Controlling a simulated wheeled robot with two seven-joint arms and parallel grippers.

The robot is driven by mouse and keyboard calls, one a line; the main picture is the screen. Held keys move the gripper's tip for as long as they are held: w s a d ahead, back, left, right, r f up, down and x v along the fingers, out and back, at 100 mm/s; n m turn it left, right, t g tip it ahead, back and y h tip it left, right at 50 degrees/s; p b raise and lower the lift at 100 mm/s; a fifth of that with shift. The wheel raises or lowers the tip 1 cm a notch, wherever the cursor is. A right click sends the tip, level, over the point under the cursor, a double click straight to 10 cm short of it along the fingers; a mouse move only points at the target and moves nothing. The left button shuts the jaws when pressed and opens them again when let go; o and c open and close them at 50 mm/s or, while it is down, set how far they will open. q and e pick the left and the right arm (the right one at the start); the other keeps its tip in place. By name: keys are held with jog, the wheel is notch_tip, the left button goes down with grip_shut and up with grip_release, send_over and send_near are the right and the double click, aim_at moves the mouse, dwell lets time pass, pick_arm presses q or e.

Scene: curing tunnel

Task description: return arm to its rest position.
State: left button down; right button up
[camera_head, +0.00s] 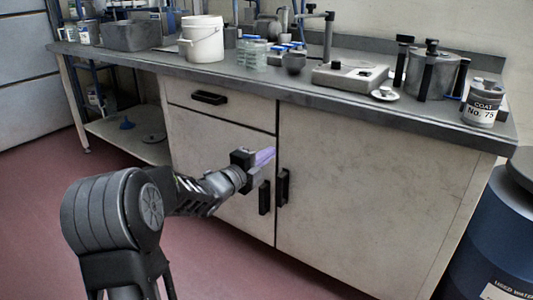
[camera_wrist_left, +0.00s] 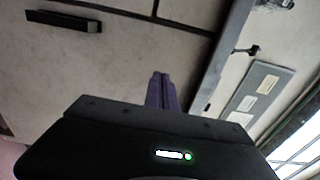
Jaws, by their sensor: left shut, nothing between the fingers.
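My left arm comes in from the lower left in the head view. Its gripper (camera_head: 265,156) is shut and empty, with purple fingers held in front of the bench's cabinet doors. The closed fingers also show in the left wrist view (camera_wrist_left: 161,92), side by side above the dark gripper body. No object is held between them. My right gripper is in neither view.
A grey worktop (camera_head: 235,77) carries a white bucket (camera_head: 202,40), a grey bin (camera_head: 133,36), a stirrer base (camera_head: 350,75) and a labelled can (camera_head: 482,104). Below are a drawer handle (camera_head: 209,97) and cabinet doors (camera_head: 360,180). A blue drum (camera_head: 495,235) stands right.

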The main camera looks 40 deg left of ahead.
pick_arm(q)
jog(key=shift+s, duration=0.1)
dwell(0.6)
